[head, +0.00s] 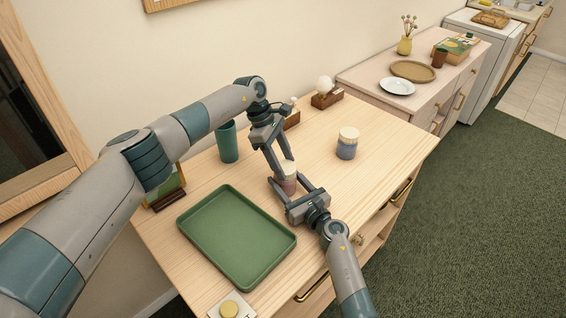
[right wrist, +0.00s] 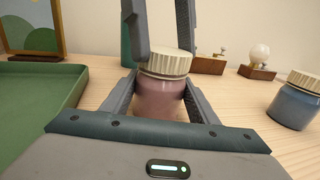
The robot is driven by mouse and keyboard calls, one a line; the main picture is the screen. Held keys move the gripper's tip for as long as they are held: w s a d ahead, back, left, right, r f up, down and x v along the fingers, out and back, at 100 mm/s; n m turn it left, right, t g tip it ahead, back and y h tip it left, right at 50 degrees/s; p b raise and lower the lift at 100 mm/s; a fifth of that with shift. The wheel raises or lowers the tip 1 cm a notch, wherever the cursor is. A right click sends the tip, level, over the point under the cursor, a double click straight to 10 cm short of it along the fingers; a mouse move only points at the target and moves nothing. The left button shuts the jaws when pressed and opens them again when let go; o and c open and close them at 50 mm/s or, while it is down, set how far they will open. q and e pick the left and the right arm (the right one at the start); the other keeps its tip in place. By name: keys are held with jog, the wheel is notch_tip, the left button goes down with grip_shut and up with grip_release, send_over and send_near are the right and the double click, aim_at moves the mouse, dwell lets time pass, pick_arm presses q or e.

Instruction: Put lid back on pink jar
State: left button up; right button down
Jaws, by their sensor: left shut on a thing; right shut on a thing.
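The pink jar (head: 287,186) stands on the wooden dresser top, right of the green tray. It also shows in the right wrist view (right wrist: 160,100). Its cream ribbed lid (right wrist: 168,63) is at the jar's mouth, looking slightly tilted; I cannot tell whether it is fully seated. My left gripper (head: 284,168) reaches down from above and is shut on the lid, with its fingers on either side in the right wrist view. My right gripper (head: 288,188) comes from the front, low, and is shut on the jar's body. The fingers hide parts of the jar and lid.
A blue jar with a cream lid (head: 347,145) stands to the right. A green tray (head: 190,218) lies at left. A teal cup (head: 227,142), a picture frame (head: 168,190) and wooden blocks with bulbs (head: 326,98) stand behind. A yellow button (head: 229,309) is near the front edge.

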pick_arm(q)
jog(key=m+g, duration=0.1)
jog(key=m, duration=0.2)
jog(key=shift+w+m+y, duration=0.15)
jog(key=shift+m+y, duration=0.15)
jog(key=shift+y, duration=0.1)
jog(key=shift+a, duration=0.1)
jog(key=o, duration=1)
jog(key=shift+r, duration=2.3)
jog(key=shift+c, duration=0.3)
